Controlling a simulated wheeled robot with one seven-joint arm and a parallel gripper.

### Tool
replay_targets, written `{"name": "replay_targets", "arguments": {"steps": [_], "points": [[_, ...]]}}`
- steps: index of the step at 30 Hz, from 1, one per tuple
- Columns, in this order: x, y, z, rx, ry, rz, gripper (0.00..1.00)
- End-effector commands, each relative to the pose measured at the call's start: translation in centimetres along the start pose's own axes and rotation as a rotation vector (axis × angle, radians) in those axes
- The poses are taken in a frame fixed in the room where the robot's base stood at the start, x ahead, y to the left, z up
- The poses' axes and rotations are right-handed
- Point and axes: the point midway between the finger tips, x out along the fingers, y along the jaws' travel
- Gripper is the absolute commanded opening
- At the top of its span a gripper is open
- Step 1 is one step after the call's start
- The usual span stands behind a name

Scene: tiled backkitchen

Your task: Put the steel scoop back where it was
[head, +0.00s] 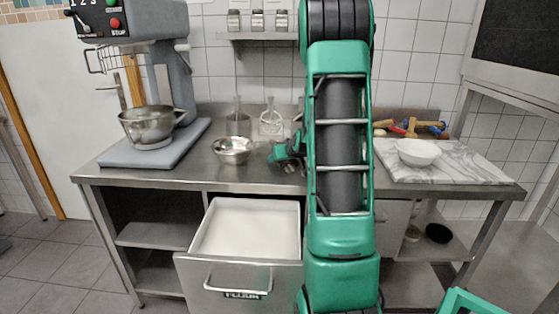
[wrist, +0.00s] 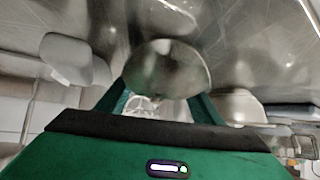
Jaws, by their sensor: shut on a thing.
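The steel scoop (wrist: 172,66) shows in the wrist view as a rounded, shiny metal shape at the fingertips. My gripper (wrist: 160,98) is shut on it, with one green finger on each side; the exact grip on the handle is hard to make out. In the head view my gripper (head: 281,153) is low over the steel counter (head: 215,174), right of a small steel bowl (head: 232,150). My arm hides part of the counter there, and the scoop is not clear in that view. I cannot tell whether the scoop touches the counter.
A drawer with a white bin (head: 250,228) stands open below the counter. A mixer (head: 172,75) stands left. A steel container (head: 238,124) and a wire utensil (head: 271,122) are at the back. A white bowl (head: 418,152) sits on a marble board (head: 455,168) at right.

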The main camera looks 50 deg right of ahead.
Motion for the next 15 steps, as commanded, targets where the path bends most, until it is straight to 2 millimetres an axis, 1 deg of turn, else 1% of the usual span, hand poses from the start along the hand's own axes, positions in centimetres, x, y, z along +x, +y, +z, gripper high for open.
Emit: {"name": "replay_targets", "arguments": {"steps": [1, 9, 10, 11, 12, 13, 15], "points": [[0.4, 0.01, 1.83, 0.0, -0.037, 0.001, 0.32], [0.64, 0.0, 1.9, -0.001, -0.039, 0.003, 0.32], [0.66, -0.01, 1.9, -0.002, -0.039, 0.003, 0.63], [0.69, -0.02, 1.9, -0.002, -0.039, 0.003, 0.7], [0.72, -0.02, 1.91, -0.002, -0.04, 0.003, 0.8], [0.75, -0.06, 1.9, -0.002, -0.04, 0.003, 0.82], [0.84, -0.25, 1.89, -0.003, -0.04, 0.002, 0.82]]}}
